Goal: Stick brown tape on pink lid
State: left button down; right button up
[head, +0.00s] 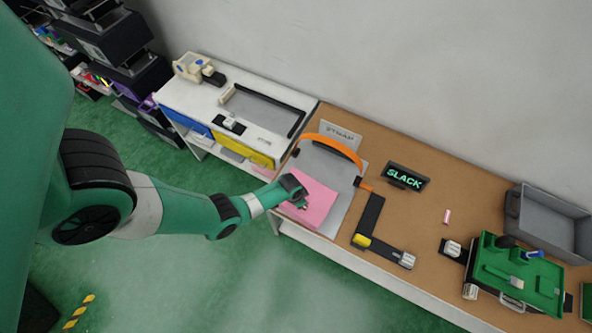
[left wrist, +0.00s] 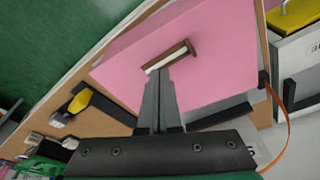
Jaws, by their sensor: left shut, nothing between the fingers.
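The pink lid (head: 321,203) lies at the left end of the brown workbench, and it fills much of the left wrist view (left wrist: 215,75). My left gripper (head: 303,204) is over the lid, pointing down at it. Its fingers (left wrist: 163,72) are shut together. A short brown tape strip with a pale side (left wrist: 180,52) shows right at the fingertips, over the lid's face. I cannot tell whether the strip lies flat on the lid or whether the tips touch it. In the head view the tape is too small to make out. My right gripper is out of view.
An orange strap (head: 335,146) arches behind the lid. A black L-shaped fixture (head: 370,220) and a sign reading SLACK (head: 407,177) stand to its right. Further right are a green box (head: 515,270) and a grey bin (head: 550,222). A white bench (head: 190,98) adjoins at left.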

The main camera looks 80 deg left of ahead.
pick_arm(q)
jog(key=shift+f+b, duration=0.8)
jog(key=shift+f, duration=0.05)
dwell(0.3)
jog(key=shift+r, duration=0.1)
dwell(0.6)
